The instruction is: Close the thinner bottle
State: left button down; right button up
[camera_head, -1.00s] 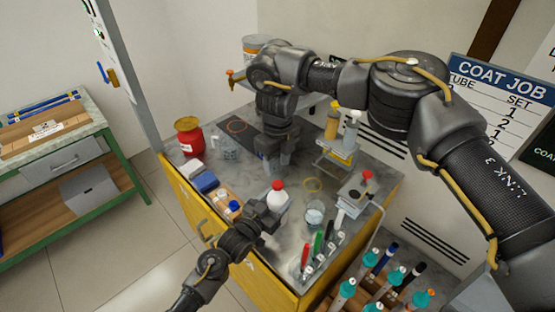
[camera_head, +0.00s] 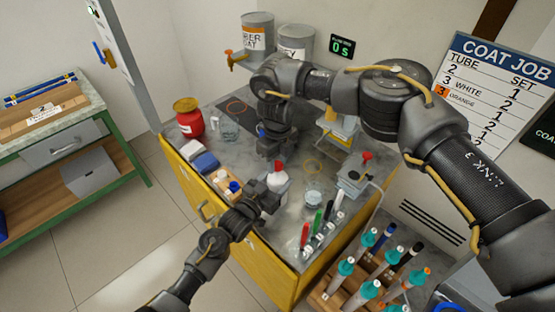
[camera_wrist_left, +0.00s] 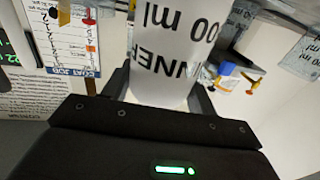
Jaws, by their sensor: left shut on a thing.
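The thinner bottle (camera_head: 277,183) is a white bottle with a red top, near the middle of the bench in the head view. Its printed white body (camera_wrist_left: 170,60) fills the middle of the left wrist view, between the fingers. My left gripper (camera_head: 266,194) is shut on the bottle's body. My right gripper (camera_head: 276,148) points down just behind and above the bottle's red top. Its fingertips are not clear, so I cannot tell whether it is open or holds something. A small blue patch shows beside its wrist; I cannot tell what it is.
A red jar (camera_head: 189,120) and a glass beaker (camera_head: 229,130) stand at the back left. Another beaker (camera_head: 313,198) and several coloured markers (camera_head: 317,224) are at the right. A rack of teal-topped tubes (camera_head: 345,292) is at the front right.

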grip_shut()
jog(key=m, duration=3.3)
jog(key=shift+m, duration=0.4)
jog(key=m, duration=0.7)
jog(key=shift+f, duration=0.1)
jog(key=shift+o, duration=2)
grip_release()
